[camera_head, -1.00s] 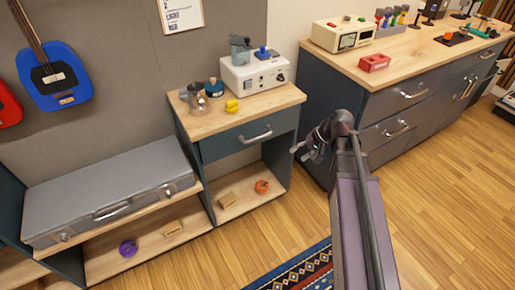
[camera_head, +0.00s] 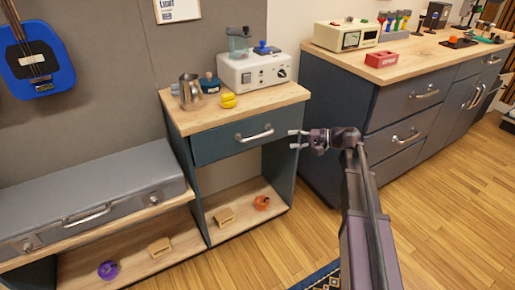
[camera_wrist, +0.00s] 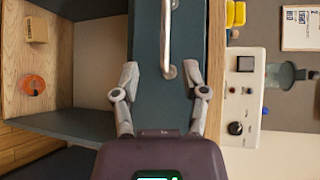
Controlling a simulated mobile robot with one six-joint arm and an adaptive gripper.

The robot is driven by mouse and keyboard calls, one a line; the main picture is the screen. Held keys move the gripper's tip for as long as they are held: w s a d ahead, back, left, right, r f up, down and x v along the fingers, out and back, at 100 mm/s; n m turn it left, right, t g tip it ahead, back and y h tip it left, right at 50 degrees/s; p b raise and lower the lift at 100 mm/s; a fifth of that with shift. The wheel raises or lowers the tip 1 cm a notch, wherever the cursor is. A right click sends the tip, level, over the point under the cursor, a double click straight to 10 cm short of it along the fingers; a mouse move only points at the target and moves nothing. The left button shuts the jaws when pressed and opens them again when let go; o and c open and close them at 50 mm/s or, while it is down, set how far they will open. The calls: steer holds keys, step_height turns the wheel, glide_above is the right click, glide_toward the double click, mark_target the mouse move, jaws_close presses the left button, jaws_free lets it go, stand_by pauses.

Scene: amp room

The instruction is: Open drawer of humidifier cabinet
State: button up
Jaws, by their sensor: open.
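The humidifier cabinet (camera_head: 172,145) is a small dark teal unit with a wooden top, at the middle of the head view. Its drawer (camera_head: 215,144) sits under the top and looks shut. A silver bar handle (camera_head: 254,134) runs across the drawer front. My gripper (camera_head: 297,139) is open and empty, to the right of the handle and pointing left. In the wrist view, turned sideways, the handle (camera_wrist: 167,40) lies ahead of my open fingers (camera_wrist: 165,75), its near end almost between the fingertips. I cannot tell whether they touch it.
On the cabinet top are a white humidifier-like device (camera_head: 252,71), a metal pitcher (camera_head: 191,91) and a yellow object (camera_head: 229,100). The open shelf below holds a wooden block (camera_head: 224,217) and an orange item (camera_head: 262,203). A larger drawer unit (camera_head: 335,130) stands close on the right.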

mark_target(258, 137)
steer(key=shift+w+d+f+y+b, duration=0.1)
steer(key=shift+w+f+y+b, duration=0.1)
steer(key=shift+w+b, duration=0.15)
steer(key=shift+w+d+f+y+b, duration=0.1)
steer(key=shift+w+y+b, duration=0.1)
steer(key=shift+w, duration=0.1)
steer(key=shift+a, duration=0.1)
steer(key=b+x, duration=0.1)
steer(key=x, duration=1.2)
steer(key=shift+w+a+b, duration=0.15)
steer(key=shift+a+b, duration=0.15)
steer(key=shift+b, duration=0.1)
jaws_close()
